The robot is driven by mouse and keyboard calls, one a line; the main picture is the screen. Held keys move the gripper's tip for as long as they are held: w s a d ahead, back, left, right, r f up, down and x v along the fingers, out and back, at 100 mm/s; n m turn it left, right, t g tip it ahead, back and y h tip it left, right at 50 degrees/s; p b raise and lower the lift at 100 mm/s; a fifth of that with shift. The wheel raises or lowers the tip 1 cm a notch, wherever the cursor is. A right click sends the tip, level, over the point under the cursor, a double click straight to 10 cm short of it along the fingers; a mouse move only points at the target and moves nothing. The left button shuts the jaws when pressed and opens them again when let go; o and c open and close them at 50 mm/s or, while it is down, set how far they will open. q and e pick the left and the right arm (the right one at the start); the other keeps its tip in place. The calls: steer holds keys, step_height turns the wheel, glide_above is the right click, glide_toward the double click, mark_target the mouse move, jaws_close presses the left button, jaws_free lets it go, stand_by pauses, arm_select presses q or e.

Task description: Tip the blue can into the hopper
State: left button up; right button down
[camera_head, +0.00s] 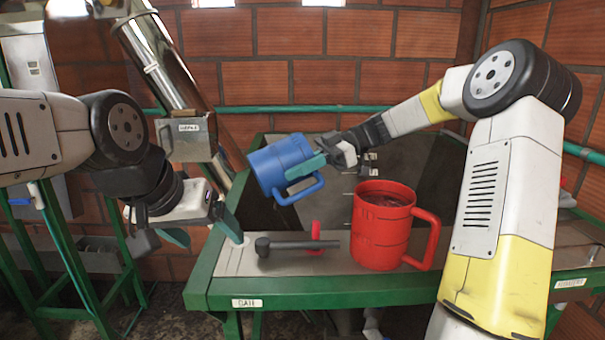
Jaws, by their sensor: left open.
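The blue can (279,164) is in the air above the dark sloping basin of the green-framed bench, which I take to be the hopper (408,165). The can is tilted well over, with its handle on the lower side; its inside does not show. My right gripper (310,166) reaches in from the right, and its teal finger lies against the can near the handle; it appears shut on it. My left gripper (206,228) is open and empty, with its teal fingertips apart, at the bench's left corner, below and left of the can.
A red can (381,229) with dark contents stands upright on the bench's front ledge (330,262). Left of it lies a dark lever (296,244) with a red upright piece. A shiny pipe (160,55) and labelled metal box (187,136) hang behind my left gripper.

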steer(key=r+h, duration=0.1)
steer(key=h, duration=0.1)
steer(key=a+t+h, duration=0.1)
steer(key=shift+s+r+h, duration=0.2)
steer(key=shift+r+h, duration=0.15)
steer(key=shift+h, duration=0.05)
steer(key=t+h, duration=0.1)
steer(key=h, duration=0.1)
steer(key=f+t+h, duration=0.1)
steer(key=h, duration=0.1)
steer(key=shift+d+f, duration=0.1)
steer(key=shift+d, duration=0.05)
steer(key=f+h, duration=0.1)
steer(key=h, duration=0.1)
steer(key=d+f+t+h, duration=0.1)
steer(key=w+d+f+h, duration=0.1)
steer(key=h, duration=0.1)
steer(key=shift+f+t+h, duration=0.25)
steer(key=shift+t+h, duration=0.05)
steer(key=shift+t, duration=0.1)
